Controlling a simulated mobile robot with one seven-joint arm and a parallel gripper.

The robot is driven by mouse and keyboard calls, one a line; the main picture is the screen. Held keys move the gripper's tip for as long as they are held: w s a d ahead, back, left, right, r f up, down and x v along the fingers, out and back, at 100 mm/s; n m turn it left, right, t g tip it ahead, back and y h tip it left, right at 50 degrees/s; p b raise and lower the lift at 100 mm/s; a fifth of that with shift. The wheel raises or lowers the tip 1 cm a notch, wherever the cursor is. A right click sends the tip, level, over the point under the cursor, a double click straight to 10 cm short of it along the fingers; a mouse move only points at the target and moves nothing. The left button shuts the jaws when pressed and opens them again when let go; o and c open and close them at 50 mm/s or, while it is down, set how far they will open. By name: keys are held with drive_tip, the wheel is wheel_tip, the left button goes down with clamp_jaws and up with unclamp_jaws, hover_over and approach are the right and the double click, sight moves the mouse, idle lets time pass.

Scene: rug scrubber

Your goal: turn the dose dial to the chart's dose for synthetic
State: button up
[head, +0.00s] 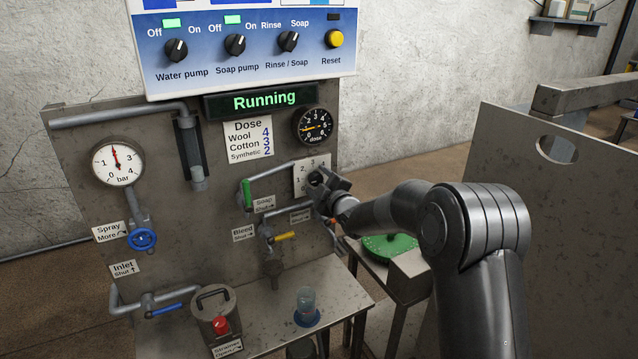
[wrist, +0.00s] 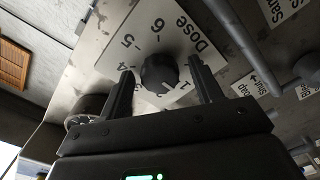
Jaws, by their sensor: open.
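The dose dial is a dark round knob (wrist: 158,72) on a white numbered plate (wrist: 142,24), between my open gripper's (wrist: 162,68) two fingers in the wrist view. I cannot tell whether the fingers touch it. The 4, 5 and 6 also show. In the head view my gripper (head: 322,184) covers most of the knob in front of the plate (head: 300,179). The dose chart (head: 247,141) reads Wool 4, Cotton 3, Synthetic 2. The dose gauge (head: 315,126) has an orange needle pointing left; its exact reading is unclear.
A green lit display (head: 263,101) reads "Running". Close by are a green-handled soap valve (head: 247,193), a yellow-handled valve (head: 284,236) and grey pipes. A steel shelf (head: 348,288) holds a small vessel. A tall metal panel (head: 560,210) stands right of my arm.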

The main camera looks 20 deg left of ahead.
drive_tip(key=shift+c, duration=0.6)
drive_tip(key=c, duration=0.9)
drive_tip(key=shift+o, duration=0.2)
drive_tip(key=shift+m, duration=0.4)
drive_tip(key=m, duration=0.5)
drive_tip(key=shift+f, duration=0.1)
drive_tip(key=m, duration=0.4)
drive_tip(key=shift+m, duration=0.3)
drive_tip(key=o, duration=1)
